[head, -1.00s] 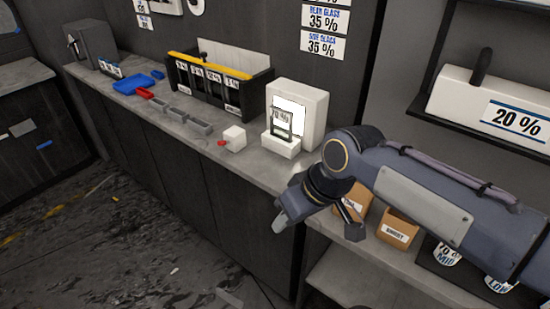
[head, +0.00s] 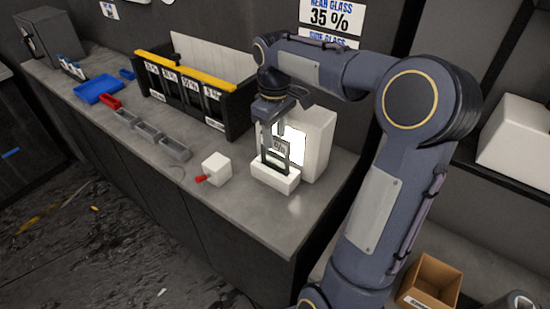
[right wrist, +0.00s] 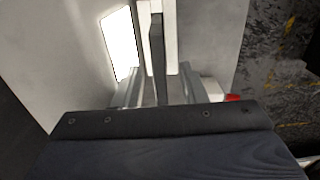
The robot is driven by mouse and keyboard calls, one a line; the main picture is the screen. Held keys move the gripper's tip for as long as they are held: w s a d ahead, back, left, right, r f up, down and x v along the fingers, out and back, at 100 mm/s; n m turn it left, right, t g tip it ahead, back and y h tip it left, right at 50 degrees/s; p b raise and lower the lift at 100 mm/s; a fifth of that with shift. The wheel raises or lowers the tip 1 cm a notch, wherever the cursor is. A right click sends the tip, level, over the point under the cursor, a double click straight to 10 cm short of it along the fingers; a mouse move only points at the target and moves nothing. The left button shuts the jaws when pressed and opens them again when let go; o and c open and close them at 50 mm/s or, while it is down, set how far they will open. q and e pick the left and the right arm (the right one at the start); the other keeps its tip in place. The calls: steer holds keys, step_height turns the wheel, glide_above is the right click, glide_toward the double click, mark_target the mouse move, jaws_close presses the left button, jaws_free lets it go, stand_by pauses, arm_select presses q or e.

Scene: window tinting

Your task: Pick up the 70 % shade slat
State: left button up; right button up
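The shade slat (head: 278,152) is a small dark-framed plate with a label that reads as 70 %, partly blurred. It stands upright in a white block holder (head: 275,178) on the counter, in front of a white lit panel. My right gripper (head: 275,133) points down at the slat's top from above. In the right wrist view, the slat's dark edge (right wrist: 158,60) lies between the two grey fingers (right wrist: 160,90), with gaps on both sides. The fingers look open and not closed on it. My left gripper is not in view.
The white lit box (head: 310,143) stands close behind the holder. A black rack with a yellow top strip (head: 190,70) and labelled slots stands to the left. A white cube (head: 216,167) with a red tip, grey trays (head: 147,132) and a blue tray (head: 98,90) lie along the counter.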

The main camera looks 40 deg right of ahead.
steer(key=shift+f, duration=0.95)
steer(key=shift+c, duration=0.2)
jaws_close()
steer(key=shift+r, duration=0.1)
